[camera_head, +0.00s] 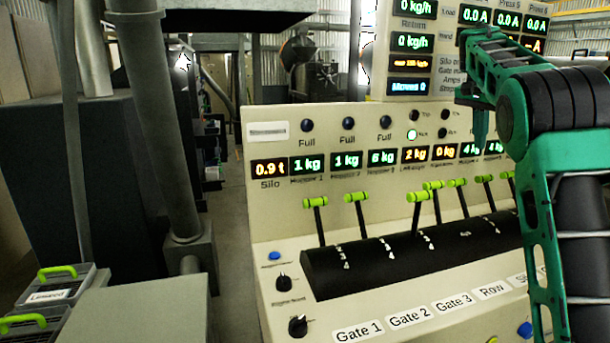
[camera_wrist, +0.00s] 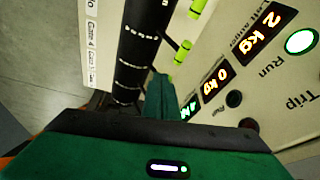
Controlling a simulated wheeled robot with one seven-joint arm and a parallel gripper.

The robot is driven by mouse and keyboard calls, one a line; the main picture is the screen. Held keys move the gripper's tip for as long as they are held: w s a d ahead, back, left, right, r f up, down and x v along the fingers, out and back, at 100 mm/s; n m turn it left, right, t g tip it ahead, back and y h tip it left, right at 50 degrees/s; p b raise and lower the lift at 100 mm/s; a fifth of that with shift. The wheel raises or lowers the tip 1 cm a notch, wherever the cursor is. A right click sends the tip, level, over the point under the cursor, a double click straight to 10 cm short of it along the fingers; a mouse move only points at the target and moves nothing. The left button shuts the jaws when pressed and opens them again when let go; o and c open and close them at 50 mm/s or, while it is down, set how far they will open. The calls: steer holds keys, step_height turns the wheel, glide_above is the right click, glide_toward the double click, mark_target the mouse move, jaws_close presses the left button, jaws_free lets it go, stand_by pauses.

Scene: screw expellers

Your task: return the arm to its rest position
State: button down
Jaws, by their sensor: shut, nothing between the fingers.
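My green arm fills the right side of the head view, bent at a dark ribbed joint. My gripper (camera_head: 480,130) points down in front of the upper right of the control panel, near the Trip and Run lamps. In the wrist view the gripper's fingers (camera_wrist: 160,92) are together with nothing between them. They appear over the panel between the black lever drum and the displays. I cannot tell how far they are from the panel surface. My forearm hides the panel's right end.
The cream control panel (camera_head: 278,212) carries several green-tipped levers on a black drum (camera_head: 345,268), knobs and lit displays. A grey pipe (camera_head: 160,120) stands at left. Bins with green handles (camera_head: 57,271) sit at lower left beside a grey box (camera_head: 140,312). An open aisle lies behind the panel.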

steer(key=s+d+f+n+g+y, duration=0.1)
steer(key=s+f, duration=0.2)
steer(key=s, duration=0.8)
steer(key=s+d+f+n+y, duration=0.1)
steer(key=s+f, duration=0.3)
steer(key=s, duration=0.7)
steer(key=s+a+f+n, duration=0.1)
steer(key=s+a+f, duration=0.3)
steer(key=s, duration=0.5)
steer(key=s+a+f+n+y, duration=0.1)
steer(key=s+a+f, duration=0.2)
steer(key=s+f, duration=0.4)
steer(key=s+a+f+n+g, duration=0.1)
steer(key=s+a+f, duration=0.3)
steer(key=s, duration=0.8)
step_height(320, 180, down, 2)
steer(key=shift+s+a+f+n, duration=0.25)
steer(key=shift+s+a+n, duration=0.1)
steer(key=shift+n, duration=0.15)
steer(key=shift+w+f, duration=0.25)
steer(key=shift+w, duration=0.35)
